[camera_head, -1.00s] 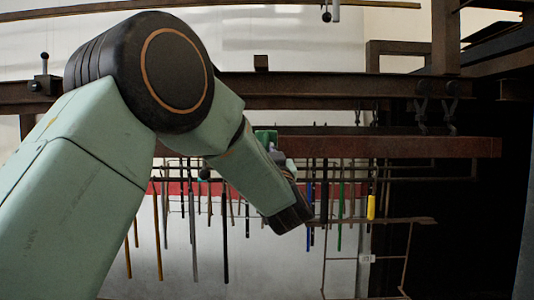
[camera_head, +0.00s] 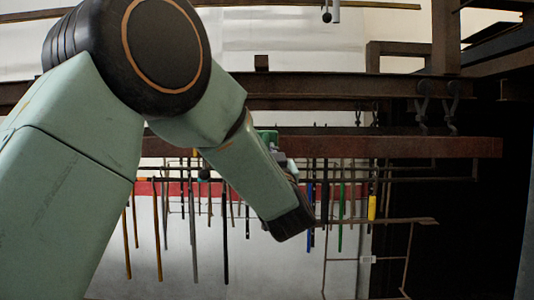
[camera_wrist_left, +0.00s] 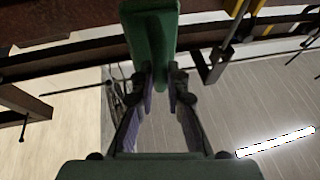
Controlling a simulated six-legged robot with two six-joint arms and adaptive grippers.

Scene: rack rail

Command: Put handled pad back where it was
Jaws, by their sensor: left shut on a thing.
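The handled pad is a green block with a narrower green stem; in the left wrist view the pad (camera_wrist_left: 150,28) is at the top centre. My left gripper (camera_wrist_left: 159,78) has its two fingers closed on the stem. In the head view a small green part of the pad (camera_head: 268,137) shows just above my left forearm, in front of the brown rack rail (camera_head: 400,147). My forearm hides most of the gripper there. I cannot tell whether the pad touches the rail. My right gripper is in neither view.
Several thin rods hang below the rail, among them a blue one (camera_head: 309,190), a green one (camera_head: 341,215) and one with a yellow grip (camera_head: 372,207). A higher brown beam (camera_head: 330,90) runs behind. A thin metal frame (camera_head: 408,255) stands at the lower right.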

